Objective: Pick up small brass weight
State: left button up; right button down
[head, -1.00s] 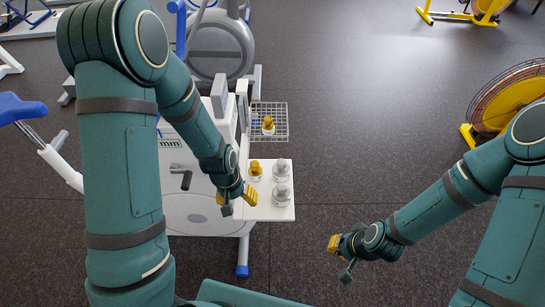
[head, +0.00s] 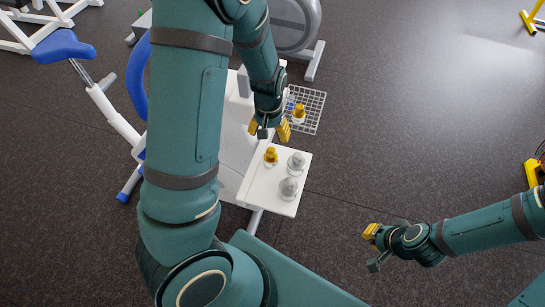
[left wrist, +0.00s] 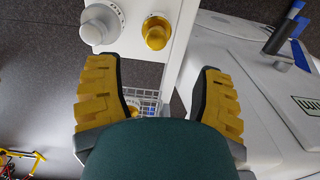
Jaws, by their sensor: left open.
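A brass weight (head: 271,155) stands upright on the white shelf (head: 262,190) beside two silver weights. It also shows in the left wrist view (left wrist: 156,33), past the fingertips. Another brass weight (head: 298,112) sits in the wire basket (head: 314,104); in the left wrist view it is mostly hidden between my fingers. I cannot tell for sure which brass weight is smaller. My left gripper (head: 268,131) is open and empty, just behind the shelf's brass weight and to the left of the basket. My right gripper (head: 372,248) looks open and empty, well away over the floor.
The silver weights (head: 296,162) (head: 288,188) stand close to the right of the shelf's brass weight. The white ergometer body (left wrist: 235,60) lies beside the shelf. A blue saddle (head: 62,46) is at the upper left.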

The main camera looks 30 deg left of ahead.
aim_at(271, 150)
pick_arm(q)
notch_tip(271, 150, down, 3)
jog(key=shift+f, duration=0.15)
jog(key=shift+d+f+b, duration=0.15)
jog(key=shift+f+b, duration=0.25)
jog(key=shift+f, duration=1.15)
jog(key=shift+d+f+b, duration=0.1)
jog(key=shift+f+b, duration=0.3)
jog(key=shift+f, duration=1.15)
jog(key=shift+w, duration=0.1)
grip_shut()
